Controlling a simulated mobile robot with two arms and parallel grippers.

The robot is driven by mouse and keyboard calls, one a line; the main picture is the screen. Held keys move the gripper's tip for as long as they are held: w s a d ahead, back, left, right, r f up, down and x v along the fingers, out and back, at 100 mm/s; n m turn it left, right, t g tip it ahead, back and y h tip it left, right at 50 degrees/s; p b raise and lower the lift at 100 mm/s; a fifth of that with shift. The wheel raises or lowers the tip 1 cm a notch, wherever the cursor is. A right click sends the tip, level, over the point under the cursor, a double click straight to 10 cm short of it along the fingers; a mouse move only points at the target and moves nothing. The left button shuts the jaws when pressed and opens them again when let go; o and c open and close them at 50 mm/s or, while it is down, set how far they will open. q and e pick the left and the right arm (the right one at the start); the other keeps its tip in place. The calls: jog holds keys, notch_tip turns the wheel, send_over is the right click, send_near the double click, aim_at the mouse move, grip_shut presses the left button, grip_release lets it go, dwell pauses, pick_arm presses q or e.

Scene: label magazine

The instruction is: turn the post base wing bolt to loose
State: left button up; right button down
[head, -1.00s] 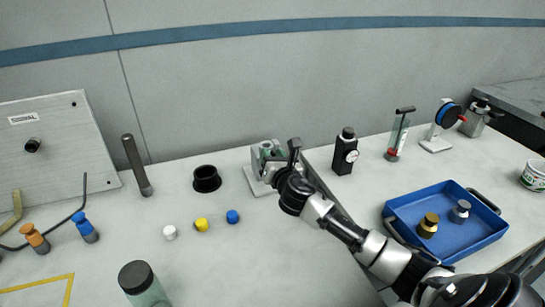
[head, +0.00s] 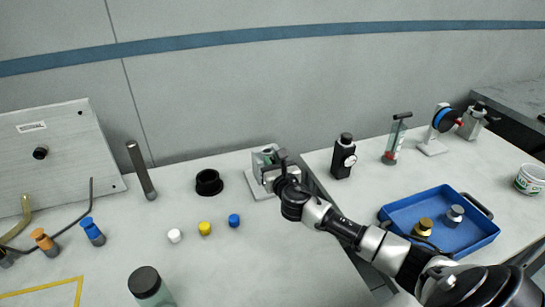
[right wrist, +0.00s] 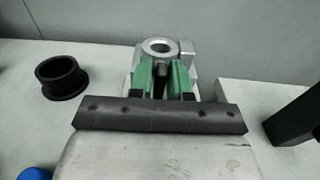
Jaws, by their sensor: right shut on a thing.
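The post base (head: 262,187) is a small grey-silver block on a pale plate near the back of the bench, left of the gap between the two tabletops. Its round silver ring (right wrist: 157,46) shows from close up in the right wrist view. My right gripper (right wrist: 161,82) has two green fingers closed on the small dark wing bolt (right wrist: 160,80) just in front of the ring. The fingers cover most of the bolt, so its angle cannot be read. In the head view my right gripper (head: 277,168) is at the base's right side. My left gripper is not in view.
A black ring (head: 208,183) stands left of the base, with white, yellow and blue caps (head: 234,220) in front. A dark post (head: 140,170) leans farther left. A black box with a dial (head: 343,157) and a blue tray (head: 398,207) are to the right.

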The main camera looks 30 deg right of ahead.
jog(key=c, duration=1.2)
grip_release()
jog(key=v, duration=1)
jog(key=shift+s+a, duration=0.2)
jog(key=shift+s, duration=0.15)
